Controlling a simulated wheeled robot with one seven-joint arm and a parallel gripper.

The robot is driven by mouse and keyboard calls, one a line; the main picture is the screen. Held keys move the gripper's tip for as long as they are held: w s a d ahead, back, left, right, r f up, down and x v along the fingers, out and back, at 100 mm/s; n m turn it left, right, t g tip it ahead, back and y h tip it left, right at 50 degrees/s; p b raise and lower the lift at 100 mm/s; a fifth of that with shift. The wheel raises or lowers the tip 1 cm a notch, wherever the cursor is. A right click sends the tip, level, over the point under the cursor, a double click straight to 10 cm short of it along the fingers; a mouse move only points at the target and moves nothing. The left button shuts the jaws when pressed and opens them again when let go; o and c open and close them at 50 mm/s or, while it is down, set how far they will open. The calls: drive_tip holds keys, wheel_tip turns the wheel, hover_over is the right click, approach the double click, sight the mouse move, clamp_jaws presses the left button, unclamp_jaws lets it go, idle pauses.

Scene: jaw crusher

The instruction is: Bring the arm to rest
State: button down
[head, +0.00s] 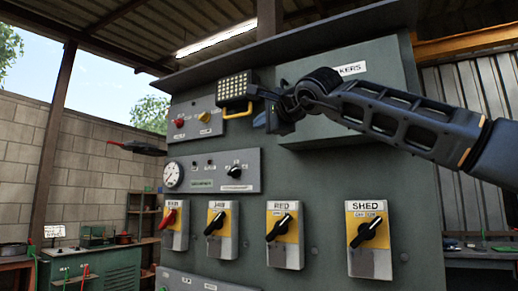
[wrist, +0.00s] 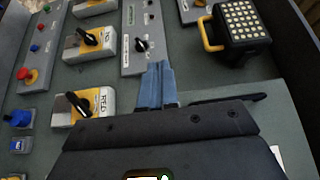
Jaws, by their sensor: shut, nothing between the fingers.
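My arm reaches in from the right in the head view, in front of a grey-green control cabinet (head: 330,180). My gripper (head: 262,119) is near the cabinet's upper part, just right of and below a square lamp with a yellow handle (head: 236,88). In the wrist view its blue fingers (wrist: 157,82) are together with nothing between them. They point at the cabinet face, beside a panel with a black knob (wrist: 141,45). The lamp (wrist: 243,32) is to their right in that view. I cannot tell the exact gap between fingertips and cabinet.
Rotary switches line the cabinet's lower part, including one labelled RED (head: 284,234) and one labelled SHED (head: 368,239). A breakers box (head: 345,95) stands out behind my arm. A dial gauge (head: 173,175) is at left. A green workbench (head: 88,262) is at lower left.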

drive_tip(key=shift+f, duration=0.1)
drive_tip(key=s+a+f+m+g+y, duration=0.2)
drive_tip(key=s+a+f+g+y, duration=0.15)
drive_tip(key=f, duration=0.65)
drive_tip(key=s+a+f+m+g+y, duration=0.25)
drive_tip(key=a+f, duration=0.25)
drive_tip(key=f, duration=0.4)
drive_tip(key=s+f+m+t+y, duration=0.1)
drive_tip(key=s+f+m+y, duration=0.2)
drive_tip(key=s+f+m, duration=0.4)
drive_tip(key=s+f+m+y, duration=0.4)
drive_tip(key=s+f+m, duration=0.15)
drive_tip(key=f, duration=0.35)
drive_tip(key=s+d+f+m+t+h, duration=0.5)
drive_tip(key=s+d+f+m+h, duration=0.25)
drive_tip(key=s+f+m, duration=0.65)
drive_tip(key=s+d+f+m+t+h, duration=0.5)
drive_tip(key=s+d+f+m+h, duration=0.3)
drive_tip(key=m, duration=1)
drive_tip(key=s+d+f+m+g+h, duration=0.1)
drive_tip(key=s+d+m+g, duration=0.1)
drive_tip(key=s, duration=0.6)
drive_tip(key=s+d+f+m+g+h, duration=0.2)
drive_tip(key=s+d+m, duration=0.2)
drive_tip(key=s, duration=0.4)
drive_tip(key=s+d+f+m+g+h, duration=0.2)
drive_tip(key=s+d+m, duration=0.2)
drive_tip(key=s, duration=0.4)
drive_tip(key=shift+d, duration=0.15)
